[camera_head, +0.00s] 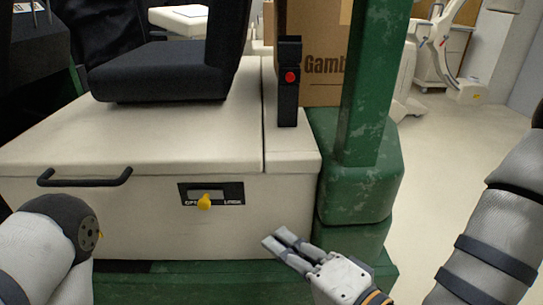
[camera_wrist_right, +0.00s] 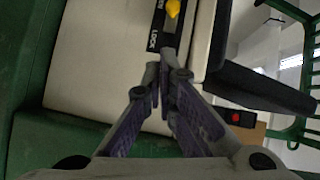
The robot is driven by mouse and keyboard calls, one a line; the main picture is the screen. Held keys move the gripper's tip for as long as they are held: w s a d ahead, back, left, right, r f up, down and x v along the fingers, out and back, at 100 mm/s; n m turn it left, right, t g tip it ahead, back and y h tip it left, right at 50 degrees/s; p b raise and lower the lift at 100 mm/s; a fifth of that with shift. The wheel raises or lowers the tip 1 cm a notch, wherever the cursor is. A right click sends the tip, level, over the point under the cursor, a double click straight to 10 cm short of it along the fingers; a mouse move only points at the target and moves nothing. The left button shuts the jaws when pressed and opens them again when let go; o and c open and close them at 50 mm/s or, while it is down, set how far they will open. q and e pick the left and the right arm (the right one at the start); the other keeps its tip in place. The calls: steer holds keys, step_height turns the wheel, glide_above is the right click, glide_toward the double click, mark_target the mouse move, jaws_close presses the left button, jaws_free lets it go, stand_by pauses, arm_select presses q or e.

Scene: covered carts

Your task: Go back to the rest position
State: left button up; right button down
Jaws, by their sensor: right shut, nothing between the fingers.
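My right gripper (camera_head: 277,241) is shut and empty, in the lower middle of the head view, in front of the beige cart's front wall. In the right wrist view its fingers (camera_wrist_right: 163,75) are together with nothing between them, and the lock plate shows just beyond the tips. A rounded part of my left arm shows at the lower left of the head view; my left gripper is out of view.
The beige cart (camera_head: 225,240) has a black handle (camera_head: 84,182) and a yellow lock knob (camera_head: 204,201). A black seat (camera_head: 160,75) rests on top. A green post (camera_head: 372,80) and a cardboard box (camera_head: 322,85) stand right of it. Floor (camera_head: 450,145) is clear at right.

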steer(key=s+d+f+n+g+h, duration=0.2)
steer(key=s+d+f+g, duration=0.15)
steer(key=s+f, duration=0.4)
steer(key=s+d+f+n+g+h, duration=0.2)
steer(key=s+f+n+g, duration=0.15)
steer(key=f, duration=0.65)
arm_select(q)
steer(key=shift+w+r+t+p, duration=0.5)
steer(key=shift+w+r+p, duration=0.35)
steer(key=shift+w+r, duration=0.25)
arm_select(e)
steer(key=s+d+f+n+g+h, duration=0.1)
steer(key=s+d+f+g+h, duration=0.1)
steer(key=s+d+f+g, duration=0.2)
steer(key=s+d+f+n+g+h, duration=0.2)
steer(key=s+d, duration=0.7)
steer(key=s, duration=0.7)
steer(key=f+g+h, duration=0.1)
steer(key=g, duration=0.1)
steer(key=shift+s+d+f+g+h, duration=0.3)
steer(key=shift+s+d+f, duration=0.05)
steer(key=shift+d, duration=0.05)
steer(key=shift+n, duration=0.25)
